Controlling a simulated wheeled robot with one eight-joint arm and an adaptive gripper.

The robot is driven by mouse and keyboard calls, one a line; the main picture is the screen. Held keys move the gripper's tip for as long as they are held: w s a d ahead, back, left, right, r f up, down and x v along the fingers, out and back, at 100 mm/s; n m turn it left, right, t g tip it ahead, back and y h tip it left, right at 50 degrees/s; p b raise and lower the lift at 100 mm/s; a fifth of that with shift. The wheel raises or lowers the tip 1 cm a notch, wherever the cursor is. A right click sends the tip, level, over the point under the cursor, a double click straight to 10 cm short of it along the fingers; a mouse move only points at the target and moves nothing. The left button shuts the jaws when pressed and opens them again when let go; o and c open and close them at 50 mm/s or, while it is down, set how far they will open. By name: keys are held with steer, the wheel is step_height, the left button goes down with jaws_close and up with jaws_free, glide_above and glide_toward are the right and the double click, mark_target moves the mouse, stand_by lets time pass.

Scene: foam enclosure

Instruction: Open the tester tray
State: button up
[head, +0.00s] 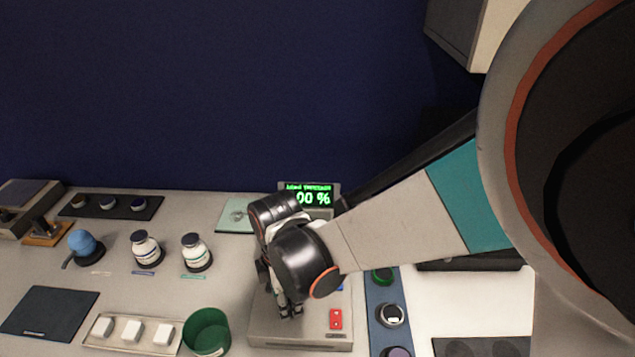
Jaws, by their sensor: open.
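The tester (262,327) is a grey box at the lower middle of the head view. My gripper (290,311) is open above the tester's top, pointing down. My wrist and arm cover most of the tester's middle, so I cannot make out the tray or whether the fingers touch anything.
A green cup (207,330) stands just left of the tester. A blue strip (378,320) with round items lies to its right. Two white bottles (146,249) (195,250), a blue bulb (83,243) and a tray of white blocks (132,330) are further left. A dark wall (200,90) closes the back.

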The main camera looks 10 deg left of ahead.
steer(key=shift+f, duration=0.4)
jaws_close()
steer(key=shift+s+d+b, duration=0.2)
steer(key=shift+s+b, duration=0.1)
steer(key=shift+s, duration=1.3)
jaws_free()
steer(key=shift+w, duration=0.15)
